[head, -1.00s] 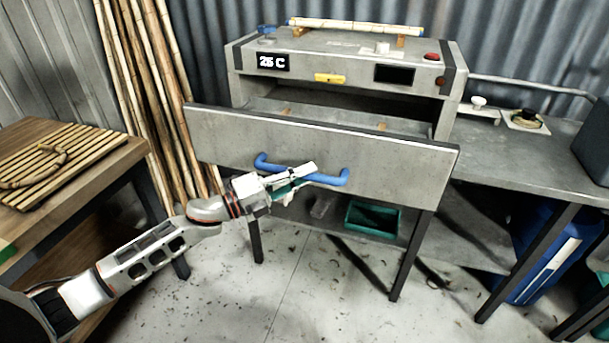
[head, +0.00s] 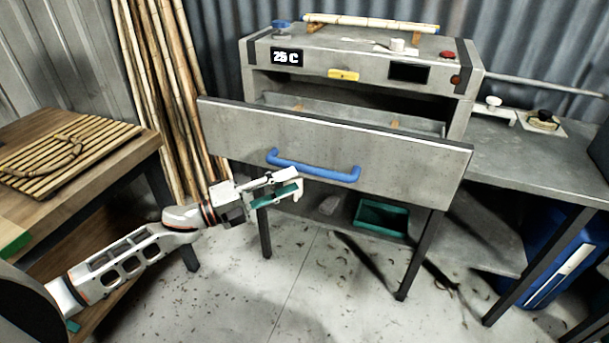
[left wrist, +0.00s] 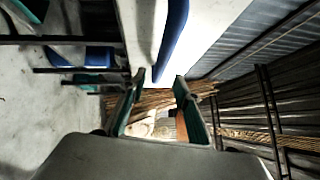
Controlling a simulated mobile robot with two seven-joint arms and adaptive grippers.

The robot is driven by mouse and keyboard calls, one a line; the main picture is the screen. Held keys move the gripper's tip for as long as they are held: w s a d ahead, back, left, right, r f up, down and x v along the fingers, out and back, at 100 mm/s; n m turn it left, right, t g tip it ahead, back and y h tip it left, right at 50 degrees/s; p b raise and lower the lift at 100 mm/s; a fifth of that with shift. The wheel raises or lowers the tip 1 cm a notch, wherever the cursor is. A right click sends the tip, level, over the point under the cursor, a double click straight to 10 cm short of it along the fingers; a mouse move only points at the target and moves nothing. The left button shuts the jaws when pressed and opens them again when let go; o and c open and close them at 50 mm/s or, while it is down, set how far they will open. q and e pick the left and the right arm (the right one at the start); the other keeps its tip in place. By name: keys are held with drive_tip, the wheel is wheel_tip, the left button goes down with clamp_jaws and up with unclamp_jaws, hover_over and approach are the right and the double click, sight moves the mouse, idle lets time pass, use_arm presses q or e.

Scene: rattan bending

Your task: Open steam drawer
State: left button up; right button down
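The steam drawer (head: 240,130) stands pulled out of the grey steam box (head: 430,92), with a gap showing behind its front panel. Its blue bar handle (head: 318,171) is free, with nothing around it. My left gripper (head: 291,184) is just below and left of the handle, apart from it. Its fingers are spread and empty. In the left wrist view the open fingers (left wrist: 160,105) show with the blue handle (left wrist: 173,38) beyond them, against the pale drawer front (left wrist: 215,22). My right gripper is in neither view.
A wooden table (head: 85,195) with a slatted rack (head: 70,152) stands left. Bamboo poles (head: 172,105) lean behind it. A teal bin (head: 381,217) sits on the shelf under the drawer. A grey side table (head: 530,165) is at right. The floor in front is mostly clear.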

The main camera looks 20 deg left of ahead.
use_arm(q)
drive_tip(key=shift+v, duration=1.95)
drive_tip(key=s+d+f+n+g+y, duration=0.1)
drive_tip(key=s+d+f+n+y, duration=0.1)
drive_tip(key=s+f+n+y, duration=0.2)
drive_tip(key=s+d+f+n+g+y, duration=0.1)
drive_tip(key=s+f+n+y, duration=0.3)
drive_tip(key=s+f+n, duration=0.6)
drive_tip(key=s+d+f+n+y, duration=0.3)
drive_tip(key=s+f+n, duration=0.4)
drive_tip(key=f, duration=0.9)
drive_tip(key=n, duration=0.3)
drive_tip(key=shift+s+d+n+g+y, duration=0.2)
drive_tip(key=shift+s+n+g+y, duration=0.1)
drive_tip(key=shift+n+g+y, duration=0.1)
drive_tip(key=shift+w, duration=0.1)
